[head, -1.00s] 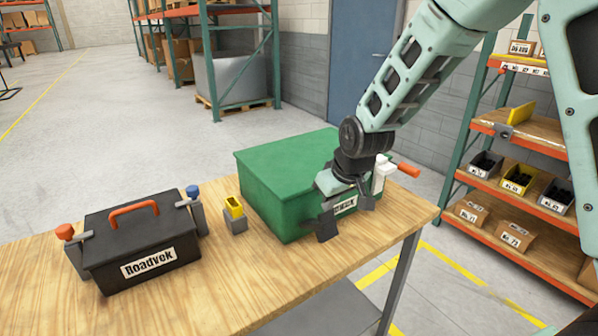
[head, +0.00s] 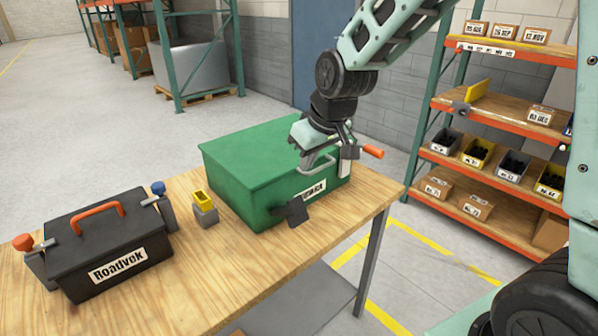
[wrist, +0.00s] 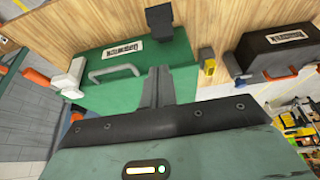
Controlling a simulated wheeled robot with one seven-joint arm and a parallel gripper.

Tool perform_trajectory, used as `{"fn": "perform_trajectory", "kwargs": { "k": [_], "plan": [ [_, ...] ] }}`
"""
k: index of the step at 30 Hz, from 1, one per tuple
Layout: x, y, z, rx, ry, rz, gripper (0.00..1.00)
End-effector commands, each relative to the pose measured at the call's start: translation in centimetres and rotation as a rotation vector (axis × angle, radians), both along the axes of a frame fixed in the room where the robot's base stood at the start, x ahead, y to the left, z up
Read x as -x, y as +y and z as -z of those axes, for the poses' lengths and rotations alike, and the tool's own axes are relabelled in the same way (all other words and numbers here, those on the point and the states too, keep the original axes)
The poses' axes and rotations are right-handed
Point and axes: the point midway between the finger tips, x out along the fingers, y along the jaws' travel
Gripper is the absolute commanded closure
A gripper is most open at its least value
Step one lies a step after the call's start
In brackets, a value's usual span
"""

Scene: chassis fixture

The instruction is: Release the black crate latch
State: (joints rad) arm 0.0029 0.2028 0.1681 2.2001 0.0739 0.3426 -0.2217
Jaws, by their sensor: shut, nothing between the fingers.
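A black crate (head: 112,238) marked "Roadvek", with an orange handle, stands to the left. It has a blue-knobbed latch (head: 163,203) and an orange-knobbed latch (head: 35,258) at its ends. My gripper (wrist: 158,75) is shut and empty near the green crate, apart from the black latch. Its fingertips are unclear in the head view.
A white latch with an orange knob (head: 373,151) sits on the green crate's right side. A small grey block with a yellow top (head: 204,207) stands between the crates. Orange shelves (head: 500,130) with bins stand right of the bench (head: 215,290). Bench space in front is bare.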

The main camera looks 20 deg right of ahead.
Motion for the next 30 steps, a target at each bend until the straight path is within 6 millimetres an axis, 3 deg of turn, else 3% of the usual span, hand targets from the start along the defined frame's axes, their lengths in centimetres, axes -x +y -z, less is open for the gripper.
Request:
{"fn": "perform_trajectory", "kwargs": {
  "k": [9, 26, 30],
  "plan": [
    [1.6, -0.5, -1.9, 0.000, -0.001, -0.001, 1.00],
    [1.7, -0.4, -1.9, -0.001, 0.000, -0.003, 1.00],
    [4.8, 2.8, -1.5, -0.003, 0.048, -0.063, 1.00]
  ]
}}
